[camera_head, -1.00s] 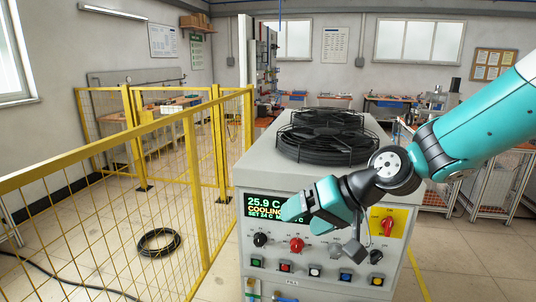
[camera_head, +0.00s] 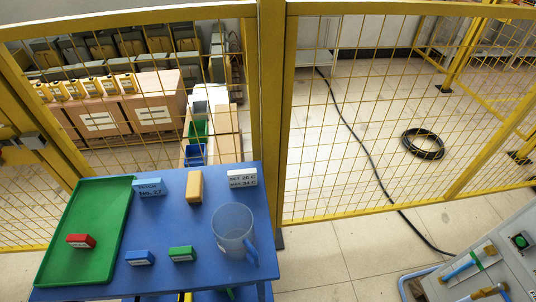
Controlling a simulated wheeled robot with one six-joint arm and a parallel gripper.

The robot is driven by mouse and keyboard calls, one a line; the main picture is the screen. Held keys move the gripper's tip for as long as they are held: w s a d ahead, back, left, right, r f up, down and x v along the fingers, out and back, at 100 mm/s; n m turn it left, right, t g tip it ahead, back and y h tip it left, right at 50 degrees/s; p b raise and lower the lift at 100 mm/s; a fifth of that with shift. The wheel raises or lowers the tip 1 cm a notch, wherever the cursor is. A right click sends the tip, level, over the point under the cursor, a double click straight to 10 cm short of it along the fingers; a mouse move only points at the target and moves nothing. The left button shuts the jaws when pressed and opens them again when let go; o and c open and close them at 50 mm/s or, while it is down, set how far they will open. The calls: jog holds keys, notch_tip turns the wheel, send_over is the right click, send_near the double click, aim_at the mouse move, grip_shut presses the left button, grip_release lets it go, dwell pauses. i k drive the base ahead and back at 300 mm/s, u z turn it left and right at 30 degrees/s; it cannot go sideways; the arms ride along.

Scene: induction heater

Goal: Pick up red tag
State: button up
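The red tag (camera_head: 81,241) is a small block with a white label on its front. It lies on the green tray (camera_head: 113,207), toward the tray's lower left, on the blue table (camera_head: 209,281). My gripper is not in the current view, so its state does not show.
A blue tag (camera_head: 140,258), a green tag (camera_head: 182,254), a yellow block (camera_head: 195,187) and a clear mug (camera_head: 233,235) stand on the table right of the tray. Two labelled blocks sit at its back edge. A yellow mesh fence (camera_head: 270,120) runs behind; a cable (camera_head: 372,160) lies on the floor.

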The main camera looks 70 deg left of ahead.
aim_at(85, 240)
jog(key=u, duration=2.95)
jog(key=k, duration=1.3)
jog(key=u, duration=0.05)
jog(key=i, duration=0.55)
jog(key=u, duration=0.9)
jog(key=i, duration=1.05)
jog(key=z, duration=0.25)
